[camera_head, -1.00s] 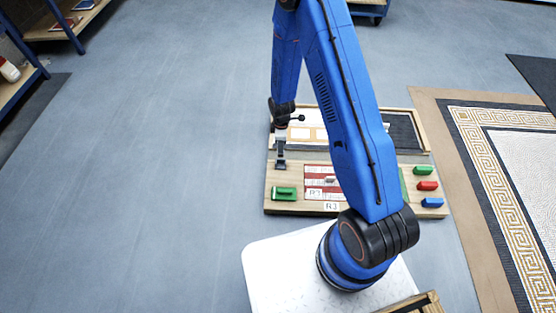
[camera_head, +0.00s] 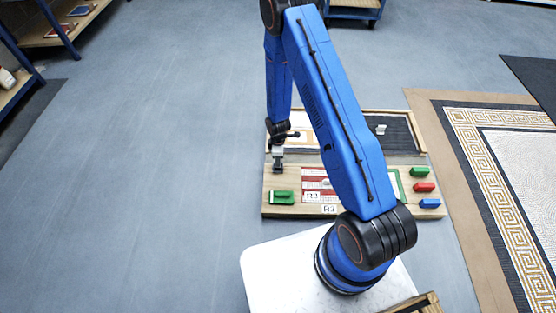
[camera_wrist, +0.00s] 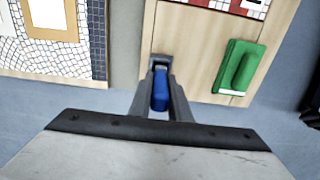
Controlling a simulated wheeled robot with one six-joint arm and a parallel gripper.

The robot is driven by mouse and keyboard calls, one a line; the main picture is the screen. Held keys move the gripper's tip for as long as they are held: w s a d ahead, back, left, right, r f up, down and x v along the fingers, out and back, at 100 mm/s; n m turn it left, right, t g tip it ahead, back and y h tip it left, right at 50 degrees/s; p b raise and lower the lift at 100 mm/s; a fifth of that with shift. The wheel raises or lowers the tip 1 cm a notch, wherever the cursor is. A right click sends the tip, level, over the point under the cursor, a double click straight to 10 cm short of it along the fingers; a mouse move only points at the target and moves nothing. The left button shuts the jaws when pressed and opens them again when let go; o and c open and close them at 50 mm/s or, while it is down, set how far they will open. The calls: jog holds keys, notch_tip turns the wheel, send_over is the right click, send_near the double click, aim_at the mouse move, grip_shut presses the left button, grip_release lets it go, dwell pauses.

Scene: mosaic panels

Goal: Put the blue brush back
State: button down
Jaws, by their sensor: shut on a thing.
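The blue brush (camera_wrist: 160,92) is between the fingers of my gripper (camera_wrist: 161,70) in the wrist view, and my gripper is shut on it. Only its blue part shows; the fingers and wrist hide the rest. In the head view my gripper (camera_head: 278,168) is over the left part of the wooden board (camera_head: 325,172), just behind the green handled piece (camera_head: 283,197). That green piece (camera_wrist: 240,68) lies right of the brush in the wrist view. I cannot tell whether the brush touches the board.
Green (camera_head: 420,172), red (camera_head: 424,187) and blue (camera_head: 430,203) blocks sit along the board's right side. A dark panel (camera_head: 398,138) with a small pale piece on it is at the back right. The floor left of the board is clear. A patterned rug (camera_head: 480,170) lies to the right.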

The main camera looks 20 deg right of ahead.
jog(key=c, duration=1.6)
grip_release()
jog(key=shift+f, duration=0.1)
jog(key=shift+c, duration=0.2)
